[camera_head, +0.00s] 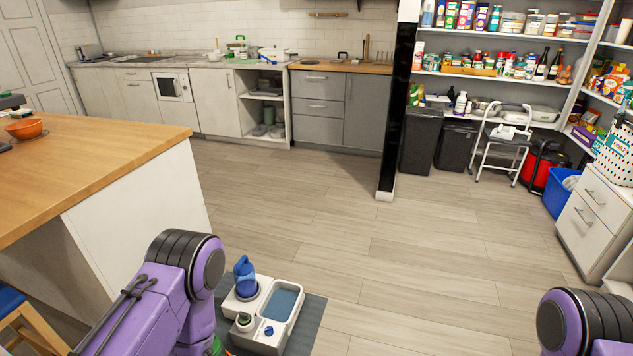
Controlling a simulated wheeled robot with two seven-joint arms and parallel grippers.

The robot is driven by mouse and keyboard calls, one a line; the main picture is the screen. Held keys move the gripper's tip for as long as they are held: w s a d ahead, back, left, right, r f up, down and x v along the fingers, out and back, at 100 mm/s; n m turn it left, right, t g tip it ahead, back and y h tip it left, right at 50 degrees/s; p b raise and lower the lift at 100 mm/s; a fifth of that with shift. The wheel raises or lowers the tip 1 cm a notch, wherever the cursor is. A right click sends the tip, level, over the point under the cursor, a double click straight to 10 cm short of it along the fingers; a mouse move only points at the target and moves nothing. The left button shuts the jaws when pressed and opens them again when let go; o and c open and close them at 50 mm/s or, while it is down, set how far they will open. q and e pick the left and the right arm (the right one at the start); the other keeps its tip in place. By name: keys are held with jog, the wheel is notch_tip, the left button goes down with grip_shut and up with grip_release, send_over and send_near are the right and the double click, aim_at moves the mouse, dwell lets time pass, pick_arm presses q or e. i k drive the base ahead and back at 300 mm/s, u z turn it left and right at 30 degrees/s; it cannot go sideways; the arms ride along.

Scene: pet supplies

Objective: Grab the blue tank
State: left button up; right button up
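A blue tank (245,278), translucent with a darker blue top, stands upright on a white pet station (262,341) on the floor, low in the head view. The station also has a rectangular basin (284,300) with a blue-grey inside, just right of the tank. A small dark-green-topped container (244,322) and a small blue piece (269,331) sit at its front. My purple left arm shows just left of the station, and part of my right arm shows at the lower right corner. Neither gripper is in the picture.
The station stands on a dark grey mat (310,325). A wooden-topped island (95,165) fills the left side, with a blue-seated stool (12,300) below it. Open wooden floor (400,260) lies ahead and right. A white drawer unit (590,225) stands at the right.

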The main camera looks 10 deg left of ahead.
aim_at(243, 272)
jog(key=z, duration=0.35)
jog(key=i, duration=2.45)
jog(key=u, duration=1.55)
jog(key=i, duration=0.75)
jog(key=u, duration=0.8)
